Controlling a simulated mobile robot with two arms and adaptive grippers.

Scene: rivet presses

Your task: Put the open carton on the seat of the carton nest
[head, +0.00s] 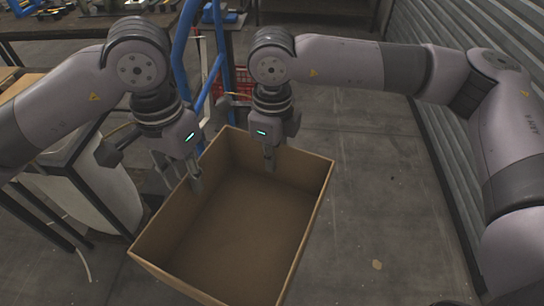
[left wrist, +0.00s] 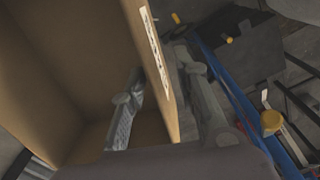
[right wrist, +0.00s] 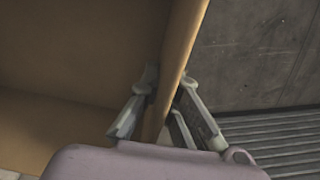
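The open carton (head: 245,225) is a brown, empty, topless box in the lower middle of the head view. My left gripper (head: 195,182) is at its left wall, one finger inside and one outside; the left wrist view shows this wall (left wrist: 157,75) between the fingers, with a white label outside. My right gripper (head: 270,160) is at its far wall, which shows between its fingertips in the right wrist view (right wrist: 172,75). Both grippers look shut on the walls. The carton appears held above the floor. I cannot clearly pick out the carton nest or its seat.
A blue tubular frame (head: 179,50) stands just behind the carton, with a red crate (head: 236,82) beyond it. A table with a white bin (head: 105,192) below is at left. A ribbed shutter wall (head: 440,30) is at right. Concrete floor (head: 375,190) is clear right of the carton.

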